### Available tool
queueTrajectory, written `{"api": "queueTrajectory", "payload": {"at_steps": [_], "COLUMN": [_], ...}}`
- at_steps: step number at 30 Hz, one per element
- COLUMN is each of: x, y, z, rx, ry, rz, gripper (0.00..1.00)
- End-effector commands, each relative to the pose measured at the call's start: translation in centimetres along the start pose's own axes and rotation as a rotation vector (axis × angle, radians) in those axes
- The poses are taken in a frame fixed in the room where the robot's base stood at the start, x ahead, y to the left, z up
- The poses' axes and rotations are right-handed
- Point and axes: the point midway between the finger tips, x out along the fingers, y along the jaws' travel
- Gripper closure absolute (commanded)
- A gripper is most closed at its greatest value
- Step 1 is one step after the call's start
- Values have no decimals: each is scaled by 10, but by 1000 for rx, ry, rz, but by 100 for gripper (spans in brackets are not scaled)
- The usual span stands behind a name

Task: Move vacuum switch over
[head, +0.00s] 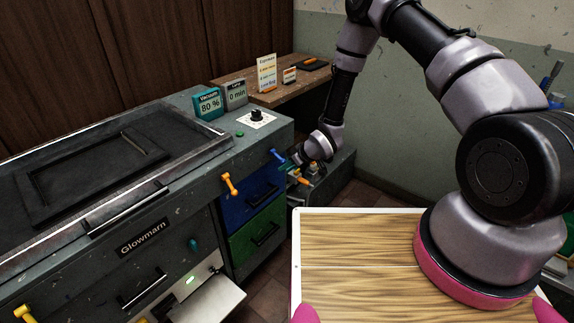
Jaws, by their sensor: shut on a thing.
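A small blue lever (277,155) sticks out at the front right corner of the grey machine; it looks like the vacuum switch, though no label on it is readable. My gripper (294,158) is at the lever's right end and appears shut on it. My gripper is small and dark in the view, and its fingers partly hide that end of the lever. A teal display (208,104) on the machine's top reads "Vacuum 80 %".
Another orange handle (298,178) is just below my gripper. A "Lamp 0 min" display (236,95) and a black knob (256,115) are on top. Blue (250,198) and green (257,235) drawers are below.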

Motion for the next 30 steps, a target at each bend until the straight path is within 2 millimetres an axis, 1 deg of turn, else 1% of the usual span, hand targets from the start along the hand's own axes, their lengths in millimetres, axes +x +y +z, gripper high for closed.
{"api": "queueTrajectory", "payload": {"at_steps": [1,4,14,21,28,29,30], "x": [4,8,9,19,20,20,20], "y": [0,0,0,0,0,0,0], "z": [-5,-4,-6,-5,-6,-6,-6], "rx": [-4,-5,-7,-8,-9,-9,-9], "ry": [12,13,16,18,20,20,20], "rz": [1,1,1,2,1,1,1], "gripper": [100,100,100,100,100,74,59]}}
